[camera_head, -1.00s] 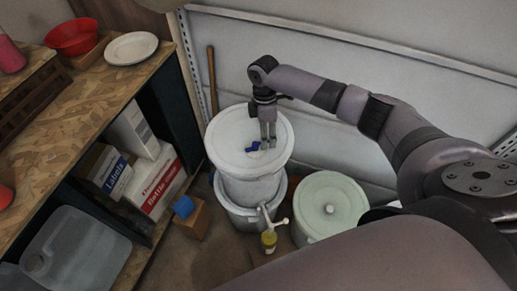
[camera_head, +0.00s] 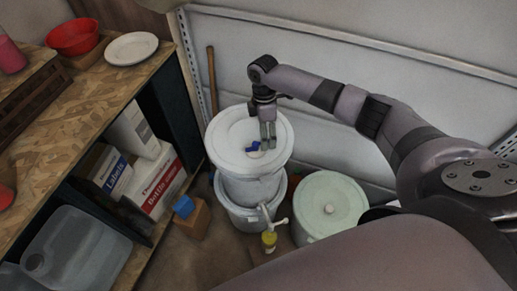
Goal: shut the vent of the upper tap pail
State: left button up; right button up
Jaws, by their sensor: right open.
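The upper tap pail (camera_head: 232,150) is white with a round lid and stands stacked on a lower white pail (camera_head: 238,212). A small blue vent (camera_head: 253,146) sits on the lid, with a small pale piece beside it. My right gripper (camera_head: 268,146) points down over the lid, just right of the vent. Its fingers are open and appear empty; I cannot tell whether they touch the lid. A white tap (camera_head: 273,224) sticks out low at the front of the stack, above a small yellow-capped item (camera_head: 269,240). My left gripper is out of view.
A pale green lidded drum (camera_head: 330,207) stands right of the stack. A wooden shelf (camera_head: 90,130) with a red bowl (camera_head: 73,36), a white plate (camera_head: 131,48) and boxes is at left. A wall is close behind. A wooden block with a blue top (camera_head: 190,215) is on the floor.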

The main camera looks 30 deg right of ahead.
jog(key=shift+r, duration=0.1)
jog(key=shift+w+d+r+p, duration=0.1)
jog(key=shift+w+r+p, duration=0.1)
jog(key=shift+r+p, duration=0.45)
jog(key=shift+w+r+p, duration=0.2)
jog(key=shift+r+p, duration=0.4)
jog(key=shift+r, duration=0.2)
jog(key=shift+w+d+r+p, duration=0.1)
jog(key=shift+w+r+p, duration=0.1)
jog(key=shift+r+p, duration=0.45)
notch_tip(320, 180, up, 12)
jog(key=w, duration=0.2)
jog(key=shift+d, duration=0.25)
